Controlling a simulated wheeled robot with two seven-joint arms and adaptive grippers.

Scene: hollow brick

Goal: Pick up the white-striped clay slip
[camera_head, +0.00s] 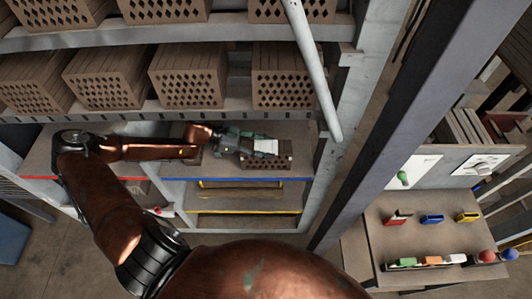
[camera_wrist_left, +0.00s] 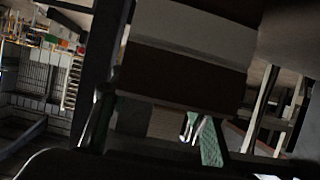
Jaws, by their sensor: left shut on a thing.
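My left gripper (camera_head: 258,146), with green fingers, reaches right over the middle shelf. It is shut on the white-striped clay slip (camera_wrist_left: 192,28). In the left wrist view the slip is a dark brown block with a pale band across it, close in front of the lens. My left gripper's green fingers (camera_wrist_left: 158,130) show below it there. In the head view the slip's white part (camera_head: 265,147) shows at the fingertips, just above a perforated brick (camera_head: 268,163). I cannot tell whether the slip touches that brick. My right gripper is out of view.
Perforated bricks (camera_head: 188,76) fill the shelves above. Below are compartments with blue and yellow edges (camera_head: 250,184). A white pole (camera_head: 315,70) slants down at the right. A grey post (camera_head: 400,130) separates a side bench (camera_head: 400,240) holding small coloured items.

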